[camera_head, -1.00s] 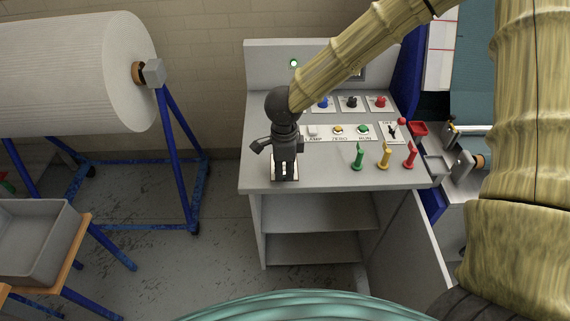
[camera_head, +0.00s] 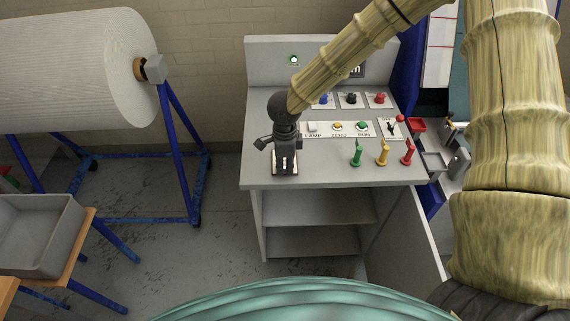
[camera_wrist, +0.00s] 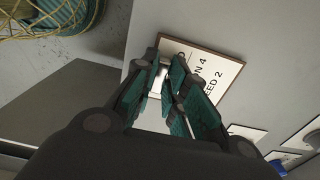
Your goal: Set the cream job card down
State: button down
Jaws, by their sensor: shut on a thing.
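The cream job card (camera_wrist: 222,72) has a brown edge and dark lettering, partly hidden by the fingers in the wrist view. My gripper (camera_wrist: 167,72) is shut on it, with the teal fingers close together over its left part. In the head view my gripper (camera_head: 285,152) points down over the front left of the grey console desk (camera_head: 330,176). Only small light parts of the card (camera_head: 285,173) show there below the fingers. I cannot tell whether the card touches the desk top.
Several buttons and switches stand behind and right of my gripper. Green (camera_head: 357,154), yellow (camera_head: 383,153) and red (camera_head: 407,153) upright pegs stand at the desk's front right. A grey bin (camera_head: 38,235) and a large white roll (camera_head: 75,70) are at left.

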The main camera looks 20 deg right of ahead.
jog(key=shift+f, duration=0.1)
jog(key=c, duration=1.5)
grip_release()
jog(key=shift+o, duration=0.2)
notch_tip(320, 180, up, 12)
jog(key=b, duration=0.2)
jog(key=shift+b, duration=0.4)
